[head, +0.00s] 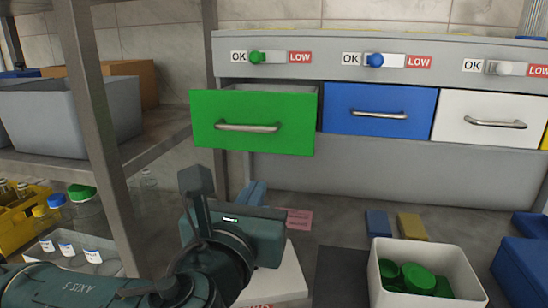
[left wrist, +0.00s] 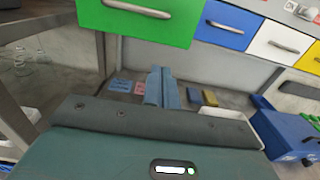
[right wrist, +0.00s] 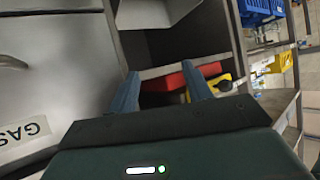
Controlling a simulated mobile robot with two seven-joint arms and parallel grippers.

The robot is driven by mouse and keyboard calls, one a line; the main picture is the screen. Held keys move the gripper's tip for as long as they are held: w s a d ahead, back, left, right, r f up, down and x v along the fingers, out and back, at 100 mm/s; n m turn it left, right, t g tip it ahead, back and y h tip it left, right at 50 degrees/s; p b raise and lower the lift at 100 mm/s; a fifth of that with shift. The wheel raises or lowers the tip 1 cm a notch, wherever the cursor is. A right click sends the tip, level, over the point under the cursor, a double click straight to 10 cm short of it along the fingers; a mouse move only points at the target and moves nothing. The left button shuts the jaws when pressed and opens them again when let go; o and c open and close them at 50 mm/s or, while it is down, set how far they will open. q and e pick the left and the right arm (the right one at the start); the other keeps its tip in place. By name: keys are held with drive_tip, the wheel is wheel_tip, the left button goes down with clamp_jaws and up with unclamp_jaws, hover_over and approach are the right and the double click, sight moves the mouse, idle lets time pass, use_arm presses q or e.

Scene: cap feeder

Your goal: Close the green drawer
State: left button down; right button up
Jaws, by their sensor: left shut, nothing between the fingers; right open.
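The green drawer (head: 254,120) stands pulled out from the feeder, its front ahead of the blue and white drawer fronts. It has a silver bar handle (head: 247,127). In the left wrist view the green drawer (left wrist: 185,22) is at the top. My left gripper (head: 256,190) is below the drawer and apart from it in the head view. Its fingers (left wrist: 160,88) are shut together with nothing between them. My right gripper (right wrist: 163,90) is seen only in the right wrist view. It is open and empty, facing shelving.
The blue drawer (head: 378,110) and white drawer (head: 490,118) sit to the right. A metal shelf post (head: 95,120) rises at the left. A white bin (head: 425,262) with green caps stands at the front right. Several coloured blocks lie on the counter.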

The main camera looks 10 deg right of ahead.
sight(278, 150)
use_arm(q)
drive_tip(key=p+x, duration=0.2)
drive_tip(key=x, duration=1)
drive_tip(key=shift+w+d, duration=0.15)
drive_tip(key=shift+w, duration=0.45)
use_arm(e)
drive_tip(key=shift+d+r+h, duration=0.3)
drive_tip(key=shift+d, duration=0.05)
use_arm(q)
drive_tip(key=shift+d, duration=0.1)
drive_tip(key=shift+w, duration=0.25)
drive_tip(key=p+x, duration=0.1)
drive_tip(key=x, duration=1.3)
drive_tip(key=shift+w+d+p, duration=0.15)
drive_tip(key=shift+w+p, duration=0.2)
drive_tip(key=shift+r, duration=0.2)
use_arm(e)
drive_tip(key=shift+w+d+r, duration=0.2)
drive_tip(key=shift+w+d, duration=0.3)
drive_tip(key=shift+w, duration=0.1)
